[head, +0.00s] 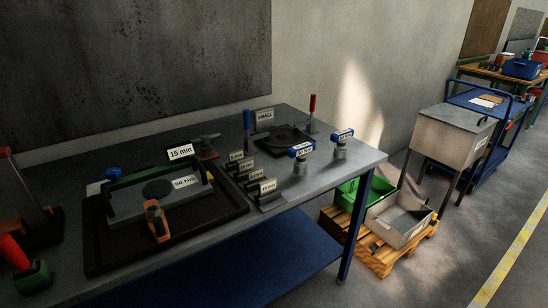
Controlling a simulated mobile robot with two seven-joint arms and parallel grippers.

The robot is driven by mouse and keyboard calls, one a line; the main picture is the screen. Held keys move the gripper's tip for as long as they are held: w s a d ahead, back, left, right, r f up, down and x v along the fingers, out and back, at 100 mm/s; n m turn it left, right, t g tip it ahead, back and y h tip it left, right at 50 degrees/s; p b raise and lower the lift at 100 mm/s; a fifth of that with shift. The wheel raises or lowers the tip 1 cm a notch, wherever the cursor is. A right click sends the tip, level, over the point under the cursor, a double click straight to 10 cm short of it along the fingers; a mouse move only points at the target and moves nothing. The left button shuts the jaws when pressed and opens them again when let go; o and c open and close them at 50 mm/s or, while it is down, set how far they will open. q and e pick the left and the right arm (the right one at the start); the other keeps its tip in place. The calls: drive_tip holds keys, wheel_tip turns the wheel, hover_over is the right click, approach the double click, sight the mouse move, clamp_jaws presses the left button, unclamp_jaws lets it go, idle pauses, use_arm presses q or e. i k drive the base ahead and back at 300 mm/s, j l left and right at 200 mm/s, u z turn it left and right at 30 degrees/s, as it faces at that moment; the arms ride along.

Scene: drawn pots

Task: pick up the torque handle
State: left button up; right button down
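Neither of my grippers shows in the head view. Several handle-like tools stand on the grey workbench (215,245), and I cannot tell for certain which is the torque handle. Two short blue-topped tools stand at the right: one (301,150) and, behind it, another (343,135), each with a small white label that seems to read in Nm. A similar blue top (112,173) shows at the left, partly hidden. A black tray (112,262) holds a grey block (130,209) with a green bar (150,173), a label ending in Nm, and an orange-and-dark tool (157,220).
Small labelled stands (262,188) line the bench middle; a "15 mm" sign (181,152) and a "SMALL" sign (265,116) stand behind. Thin red-topped (312,103) and blue-topped (247,120) tools stand upright. A red handle (14,252) is at left. Bins on a pallet (380,256) stand right.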

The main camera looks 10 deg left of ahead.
sight(340, 137)
drive_tip(key=i+l+u, duration=0.15)
drive_tip(key=u, duration=0.55)
drive_tip(key=i+l+u, duration=0.3)
drive_tip(key=l, duration=0.25)
drive_tip(key=l+u, duration=0.15)
drive_tip(key=l, duration=0.1)
